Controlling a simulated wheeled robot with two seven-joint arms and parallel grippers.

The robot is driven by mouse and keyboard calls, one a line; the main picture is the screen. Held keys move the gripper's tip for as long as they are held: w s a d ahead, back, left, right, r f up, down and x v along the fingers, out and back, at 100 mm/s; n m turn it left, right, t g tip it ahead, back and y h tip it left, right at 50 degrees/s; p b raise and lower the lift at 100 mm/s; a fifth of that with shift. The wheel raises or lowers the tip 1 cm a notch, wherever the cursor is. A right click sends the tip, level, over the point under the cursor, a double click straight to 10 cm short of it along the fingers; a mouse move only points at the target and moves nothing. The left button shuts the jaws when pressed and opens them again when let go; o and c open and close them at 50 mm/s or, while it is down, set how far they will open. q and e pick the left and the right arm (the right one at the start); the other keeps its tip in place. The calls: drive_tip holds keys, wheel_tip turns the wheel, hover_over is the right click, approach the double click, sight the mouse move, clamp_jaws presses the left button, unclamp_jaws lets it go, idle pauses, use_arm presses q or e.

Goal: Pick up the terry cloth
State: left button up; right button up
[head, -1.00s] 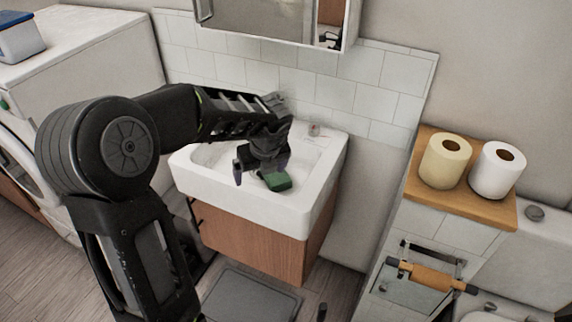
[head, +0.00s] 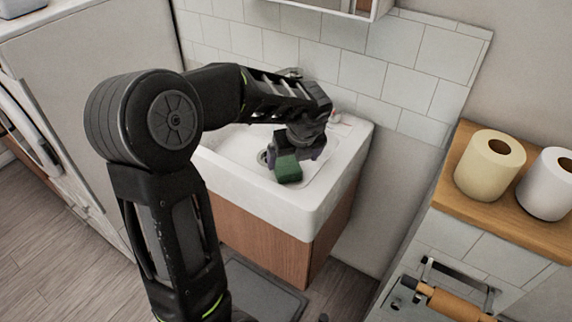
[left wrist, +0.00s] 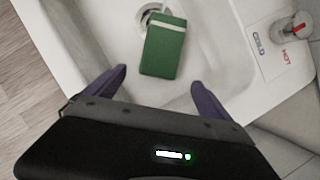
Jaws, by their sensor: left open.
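A green, block-shaped item (head: 288,169), the only thing in view that could be the terry cloth, lies in the white sink basin (head: 295,203). In the left wrist view the green item (left wrist: 164,46) shows a pale edge and sits beside the drain, partly over it. My left gripper (head: 294,154) reaches over the basin, close to the item. Its two purple fingers (left wrist: 158,77) are apart and empty, with the item ahead of the gap between them. The gripper partly covers the item in the head view. My right gripper is out of view.
The sink rim and tap (left wrist: 297,27) are close to the gripper. A tiled wall (head: 365,75) stands behind. A wooden shelf (head: 475,214) at the right holds a cream roll (head: 488,165) and a white roll (head: 548,184). A white appliance (head: 85,80) stands left.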

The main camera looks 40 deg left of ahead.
sight(289, 170)
use_arm(q)
drive_tip(key=shift+x, duration=1.3)
drive_tip(key=shift+s+b+x, duration=0.2)
drive_tip(key=shift+b+x, duration=0.3)
drive_tip(key=shift+x, duration=2.1)
drive_tip(key=shift+c, duration=0.4)
drive_tip(key=c, duration=1.5)
